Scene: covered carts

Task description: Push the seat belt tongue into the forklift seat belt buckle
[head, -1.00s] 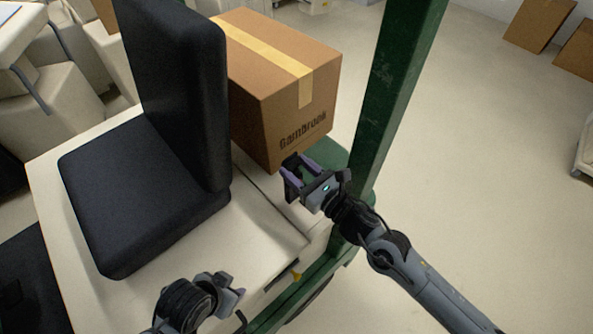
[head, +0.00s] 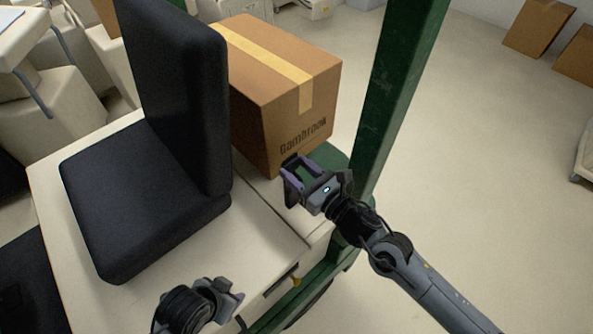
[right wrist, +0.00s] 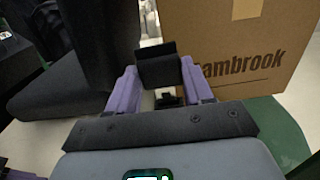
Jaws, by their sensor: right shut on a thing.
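My right gripper (head: 288,172) is beside the black forklift seat (head: 140,205), just in front of the carton. In the right wrist view, its purple fingers (right wrist: 158,85) are shut on a dark block-shaped piece (right wrist: 158,68), which I take to be the seat belt tongue; its metal plate is not clear. A small dark part (right wrist: 168,99) shows below it between the fingers. My left gripper (head: 236,300) is low in the head view, over the pale seat base; its jaws are too unclear to judge. I cannot make out the buckle for certain.
A brown taped carton (head: 280,95) stands behind the right gripper, close to it. A green post (head: 400,90) rises to the right of the gripper. The pale seat base (head: 235,245) has bare room in front of the seat. Open floor (head: 500,180) lies to the right.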

